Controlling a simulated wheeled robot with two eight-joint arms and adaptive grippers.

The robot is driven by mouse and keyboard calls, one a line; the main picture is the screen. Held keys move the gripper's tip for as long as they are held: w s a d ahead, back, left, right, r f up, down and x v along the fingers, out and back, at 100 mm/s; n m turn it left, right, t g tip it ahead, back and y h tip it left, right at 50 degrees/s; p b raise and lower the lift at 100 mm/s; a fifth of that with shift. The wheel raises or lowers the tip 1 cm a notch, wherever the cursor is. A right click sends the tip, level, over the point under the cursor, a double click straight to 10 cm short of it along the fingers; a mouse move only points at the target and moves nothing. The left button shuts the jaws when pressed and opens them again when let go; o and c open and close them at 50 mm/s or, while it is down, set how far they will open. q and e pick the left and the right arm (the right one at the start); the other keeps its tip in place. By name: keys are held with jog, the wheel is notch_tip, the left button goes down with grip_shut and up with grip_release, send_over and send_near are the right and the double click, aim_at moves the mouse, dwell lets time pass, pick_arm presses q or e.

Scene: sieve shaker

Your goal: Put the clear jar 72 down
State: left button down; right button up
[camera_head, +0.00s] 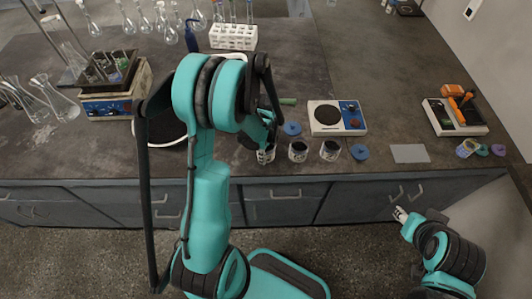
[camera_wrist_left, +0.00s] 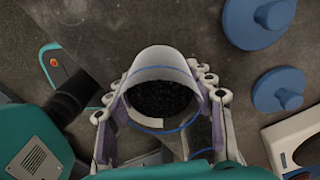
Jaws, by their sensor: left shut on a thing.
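The clear jar (camera_head: 266,157) holds dark grains and is between the fingers of my left gripper (camera_head: 264,143). In the left wrist view my left gripper (camera_wrist_left: 162,112) is shut around the jar (camera_wrist_left: 160,65), with a finger on each side. In the head view it is beside two similar jars, one nearer (camera_head: 298,151) and one farther right (camera_head: 330,150), near the bench's front edge. I cannot tell whether its base touches the bench (camera_head: 230,165). My right gripper (camera_head: 400,214) is low at the right, in front of the cabinets; its finger opening is too small to judge.
Blue lids lie behind the jars (camera_head: 291,128) and right of them (camera_head: 360,152). A scale (camera_head: 337,118) stands behind the jars. A grey pad (camera_head: 409,153) and a tool tray (camera_head: 455,116) are farther right. Glassware and a white rack (camera_head: 233,37) stand at the back.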

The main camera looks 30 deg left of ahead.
pick_arm(q)
jog(key=shift+f, duration=0.2)
jog(key=c, duration=0.6)
grip_release()
